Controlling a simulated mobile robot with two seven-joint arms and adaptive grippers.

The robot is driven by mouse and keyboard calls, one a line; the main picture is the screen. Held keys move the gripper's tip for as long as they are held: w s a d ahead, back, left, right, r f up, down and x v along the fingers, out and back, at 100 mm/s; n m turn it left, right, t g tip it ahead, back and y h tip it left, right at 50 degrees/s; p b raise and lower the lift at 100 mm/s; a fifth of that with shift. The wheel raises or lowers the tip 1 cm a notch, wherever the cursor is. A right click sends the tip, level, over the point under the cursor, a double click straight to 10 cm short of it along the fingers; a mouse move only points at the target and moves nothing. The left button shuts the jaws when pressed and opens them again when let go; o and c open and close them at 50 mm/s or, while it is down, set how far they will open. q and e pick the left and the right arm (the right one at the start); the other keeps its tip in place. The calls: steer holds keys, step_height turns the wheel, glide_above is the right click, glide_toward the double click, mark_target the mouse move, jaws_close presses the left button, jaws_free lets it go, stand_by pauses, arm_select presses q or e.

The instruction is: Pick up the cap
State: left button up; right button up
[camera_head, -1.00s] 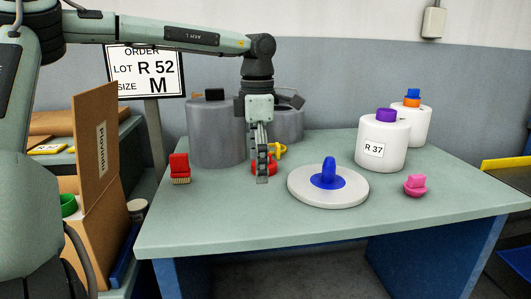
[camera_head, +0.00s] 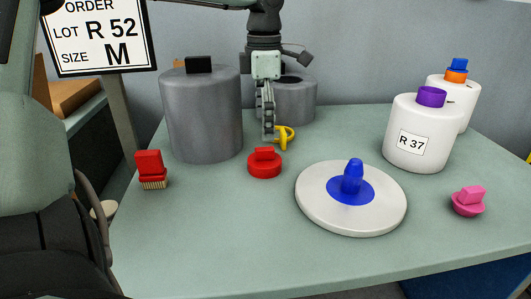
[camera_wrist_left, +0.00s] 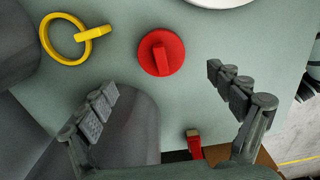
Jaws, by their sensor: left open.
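The red cap (camera_head: 265,163) is a round disc with a raised bar grip and lies on the green table near its middle. It also shows in the left wrist view (camera_wrist_left: 161,52). My left gripper (camera_head: 268,138) points down just behind the cap in the head view, apart from it. In the left wrist view its two fingers (camera_wrist_left: 163,82) are spread wide and nothing is between them; the cap lies beyond the fingertips. My right gripper is not in view.
A yellow ring with a handle (camera_head: 284,137) lies close behind the cap. Grey bobbins (camera_head: 202,115) stand behind left. A white disc with a blue knob (camera_head: 390,212) lies right. White bobbins (camera_head: 417,140), a red brush (camera_head: 150,170) and a pink piece (camera_head: 467,201) stand around. Front table is clear.

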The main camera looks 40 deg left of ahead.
mark_target(264, 149)
arm_select(q)
step_height(264, 149, down, 2)
steer(key=shift+s+d, duration=0.1)
steer(key=shift+s, duration=0.05)
step_height(264, 149, down, 5)
steer(key=shift+r+p, duration=0.1)
steer(key=shift+p, duration=0.35)
steer(key=shift+s, duration=0.1)
jaws_close()
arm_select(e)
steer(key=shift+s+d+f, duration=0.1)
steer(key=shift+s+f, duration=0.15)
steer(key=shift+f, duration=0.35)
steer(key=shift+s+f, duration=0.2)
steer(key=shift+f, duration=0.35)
